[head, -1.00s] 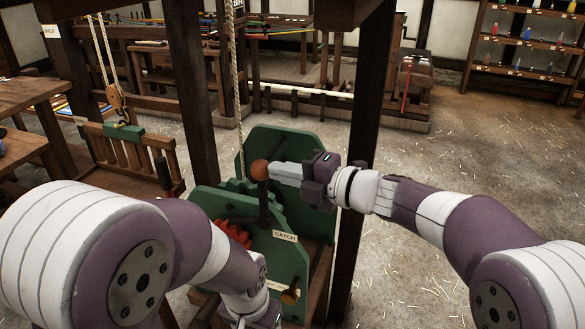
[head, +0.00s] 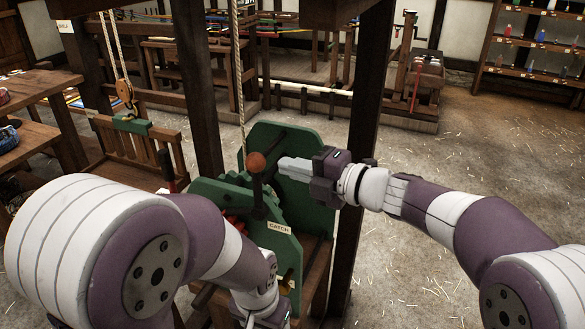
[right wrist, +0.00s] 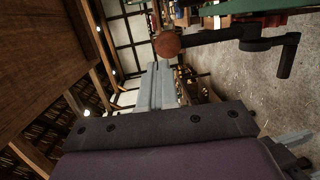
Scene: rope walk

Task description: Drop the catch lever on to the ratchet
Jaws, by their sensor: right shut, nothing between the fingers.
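The catch lever (head: 258,190) is a dark bar with an orange-brown ball knob (head: 256,162). It stands about upright beside the green side plate (head: 270,243) labelled CATCH. The knob also shows in the right wrist view (right wrist: 168,45), beyond the fingertips. My right gripper (head: 282,165) is shut and empty, its pale fingers pointing left at the knob with a small gap. Its closed fingers show in the right wrist view (right wrist: 157,85). A red part (head: 235,218) and green teeth sit behind the near plate, mostly hidden; I cannot tell whether the lever touches them. My left gripper's fingers are out of view.
A dark post (head: 363,110) stands just behind my right gripper. A rope (head: 239,80) hangs to the green frame. A wooden rack (head: 130,150) with a hanging pulley block (head: 125,92) is at left. The floor at right (head: 480,165) is clear apart from straw.

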